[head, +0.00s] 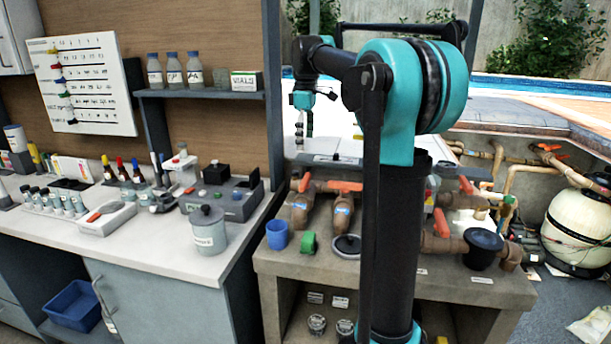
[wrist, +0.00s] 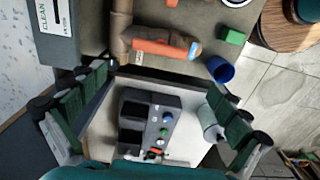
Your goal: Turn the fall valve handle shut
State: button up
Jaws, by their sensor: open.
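Several brown valves with orange handles stand on the concrete bench in the head view; no label is legible enough to tell which is the fall valve. The leftmost handle (head: 304,182) sits beside another orange handle (head: 345,186). In the wrist view one orange handle (wrist: 165,48) lies sideways over brown pipe, with a small tag at its left end. My gripper (wrist: 157,80) is open and empty, its dark green fingers wide apart, with that handle beyond the fingertips. In the head view my gripper (head: 300,130) hangs above and behind the leftmost valves, apart from them.
A blue cup (head: 277,235) and a green block (head: 309,243) stand at the bench's front left. A grey box with knobs (head: 226,198) and a jar (head: 207,231) stand on the left counter. A dark-lidded pot (head: 482,248) is at right. My arm hides part of the bench.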

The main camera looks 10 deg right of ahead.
aim_at(305, 179)
notch_tip(305, 179, down, 11)
jog(key=shift+f, duration=0.2)
dwell(0.3)
jog(key=c, duration=0.9)
